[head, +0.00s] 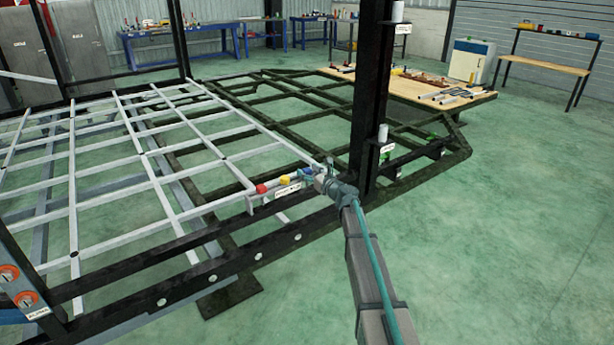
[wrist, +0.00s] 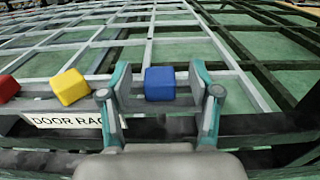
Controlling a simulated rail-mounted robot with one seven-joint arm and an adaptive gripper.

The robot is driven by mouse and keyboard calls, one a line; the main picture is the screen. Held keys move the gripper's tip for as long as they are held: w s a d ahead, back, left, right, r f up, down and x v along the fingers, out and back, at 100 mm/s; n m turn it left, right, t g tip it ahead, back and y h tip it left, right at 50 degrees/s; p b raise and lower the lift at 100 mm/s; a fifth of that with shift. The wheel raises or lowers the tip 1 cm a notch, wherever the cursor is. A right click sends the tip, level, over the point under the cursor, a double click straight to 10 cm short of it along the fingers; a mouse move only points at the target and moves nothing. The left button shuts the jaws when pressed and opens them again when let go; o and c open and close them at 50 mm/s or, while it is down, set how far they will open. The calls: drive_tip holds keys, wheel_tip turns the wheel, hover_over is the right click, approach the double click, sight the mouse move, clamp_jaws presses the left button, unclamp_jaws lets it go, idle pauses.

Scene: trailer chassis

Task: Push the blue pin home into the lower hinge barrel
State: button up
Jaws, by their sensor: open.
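The blue pin shows as a blue block (wrist: 160,83) in the wrist view, at the rail by the door rack label. My gripper (wrist: 161,75) is open, with one finger on each side of the blue block and a gap on both sides. In the head view my gripper (head: 320,174) is at the right end of the rack and mostly hides the blue pin. The lower hinge barrel (head: 383,132) looks like a short white cylinder on the black post (head: 370,90), with a label under it, right of and above my gripper.
A yellow block (head: 285,181) and a red block (head: 261,188) sit left of the blue one, above the door rack label (head: 289,191). Another white barrel (head: 398,11) is higher on the post. A wooden table (head: 415,84) with tools stands behind it. Open floor lies right.

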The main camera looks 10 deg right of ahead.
drive_tip(key=shift+w+a, duration=0.3)
drive_tip(key=shift+w, duration=0.2)
